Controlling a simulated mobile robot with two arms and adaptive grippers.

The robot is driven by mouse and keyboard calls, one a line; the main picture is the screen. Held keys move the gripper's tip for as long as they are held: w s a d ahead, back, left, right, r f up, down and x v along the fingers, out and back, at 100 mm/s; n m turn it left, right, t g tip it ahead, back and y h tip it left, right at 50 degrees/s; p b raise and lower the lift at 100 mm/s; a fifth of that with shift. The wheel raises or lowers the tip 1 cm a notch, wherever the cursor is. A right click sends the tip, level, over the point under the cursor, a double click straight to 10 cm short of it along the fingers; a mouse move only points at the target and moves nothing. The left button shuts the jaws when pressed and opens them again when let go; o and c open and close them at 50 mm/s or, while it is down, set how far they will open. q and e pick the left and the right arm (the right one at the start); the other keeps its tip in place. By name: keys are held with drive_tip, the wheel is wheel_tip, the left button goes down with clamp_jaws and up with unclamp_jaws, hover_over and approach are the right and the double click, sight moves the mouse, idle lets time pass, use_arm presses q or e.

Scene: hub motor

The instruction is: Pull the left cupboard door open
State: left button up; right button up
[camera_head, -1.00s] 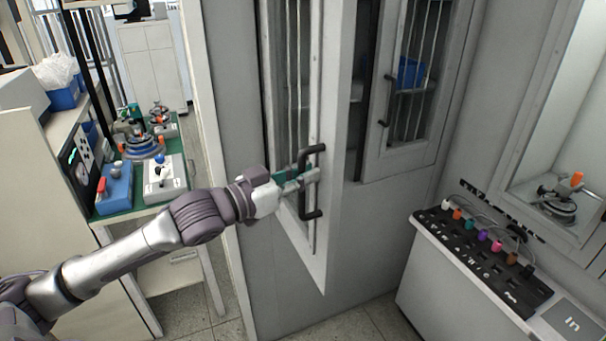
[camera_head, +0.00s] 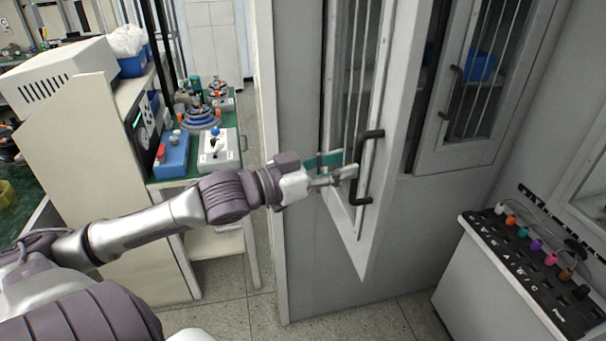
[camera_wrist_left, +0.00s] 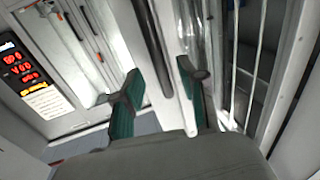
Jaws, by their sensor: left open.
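The left cupboard door (camera_head: 399,130) is grey with a tall glass pane, and it stands swung out from the cupboard with a dark gap behind it. Its black bar handle (camera_head: 368,168) is upright on the front face. My left gripper (camera_head: 345,172) reaches in from the left at the handle. Its green-padded fingers are open. In the left wrist view the two fingers (camera_wrist_left: 163,100) are spread apart, with the dark handle bar (camera_wrist_left: 152,45) running down between them. Whether a finger touches the bar I cannot tell. My right gripper is not in view.
The right cupboard door (camera_head: 475,105) is beside the opening, with a blue box (camera_head: 480,67) behind its glass. A white console with coloured knobs (camera_head: 530,270) stands at the lower right. A green-topped bench (camera_head: 222,172) is at the left. Bare floor (camera_head: 350,325) lies in front.

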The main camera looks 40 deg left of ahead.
use_arm(q)
drive_tip(key=v, duration=0.7)
drive_tip(key=shift+s, duration=0.15)
idle(0.7)
